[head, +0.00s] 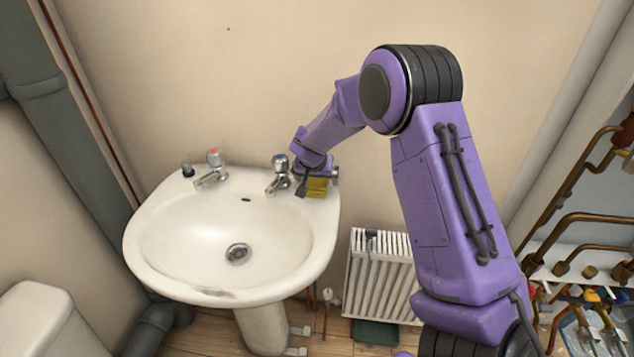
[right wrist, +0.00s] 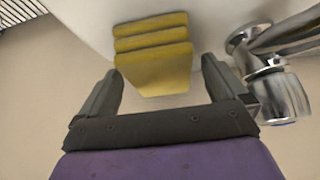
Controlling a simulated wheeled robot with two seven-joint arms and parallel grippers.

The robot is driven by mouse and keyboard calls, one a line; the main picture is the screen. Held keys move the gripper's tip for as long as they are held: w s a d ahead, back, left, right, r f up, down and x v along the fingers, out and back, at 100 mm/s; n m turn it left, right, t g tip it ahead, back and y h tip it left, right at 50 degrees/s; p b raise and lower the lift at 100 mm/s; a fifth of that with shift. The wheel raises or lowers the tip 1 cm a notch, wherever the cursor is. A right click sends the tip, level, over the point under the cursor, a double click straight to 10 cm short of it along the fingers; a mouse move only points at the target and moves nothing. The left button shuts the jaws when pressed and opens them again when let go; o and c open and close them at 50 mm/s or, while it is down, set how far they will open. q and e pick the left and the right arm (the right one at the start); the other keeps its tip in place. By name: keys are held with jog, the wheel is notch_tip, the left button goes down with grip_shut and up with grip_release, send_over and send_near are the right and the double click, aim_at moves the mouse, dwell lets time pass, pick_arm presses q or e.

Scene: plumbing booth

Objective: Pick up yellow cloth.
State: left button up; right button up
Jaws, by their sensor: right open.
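The yellow cloth (head: 317,187) lies on the back right corner of the white sink (head: 160,240), beside the blue-topped tap. In the right wrist view the cloth (right wrist: 153,60) looks like a folded stack with several layers. My right gripper (head: 308,187) is at the cloth. In the right wrist view my right gripper (right wrist: 160,75) is open, with one finger on each side of the cloth's near end. I cannot tell whether the fingers touch it. My left gripper is not in view.
The blue-topped tap (head: 279,175) stands close to the gripper and shows right of it in the wrist view (right wrist: 275,85). A red-topped tap (head: 213,170) is farther left. A white radiator (head: 375,275) stands below right. Copper pipes (head: 590,220) are at the far right.

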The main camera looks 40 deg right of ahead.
aim_at(316, 179)
jog(key=c, duration=1.1)
jog(key=shift+c, duration=0.2)
jog(key=shift+r, duration=0.15)
jog(key=shift+r, duration=0.35)
notch_tip(316, 179, up, 3)
jog(key=shift+s+a+f, duration=0.1)
jog(key=shift+a, duration=0.05)
jog(key=s+a+r+p, duration=0.7)
jog(key=s+a+r, duration=0.1)
jog(key=s, duration=0.3)
jog(key=shift+r, duration=0.65)
